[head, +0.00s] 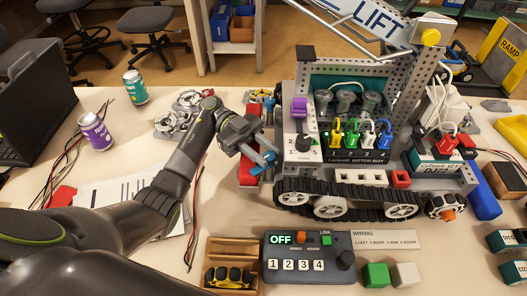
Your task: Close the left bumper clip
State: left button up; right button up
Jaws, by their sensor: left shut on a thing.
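My left gripper (259,152) reaches in from the left to the left side of the tracked robot (330,190). The blue piece sits at the upper part of a red bumper (248,174) beside the robot's track. The gripper covers part of the clip, so I cannot tell whether it is latched. My right gripper is not in view.
A control box (325,265) reading OFF and a wooden tray (216,252) lie in front. Two cans (96,132), papers (112,205), loose cables and a laptop (30,105) are on the left. A battery box (440,172) stands at right.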

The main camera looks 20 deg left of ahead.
pick_arm(q)
jog(key=o, duration=1)
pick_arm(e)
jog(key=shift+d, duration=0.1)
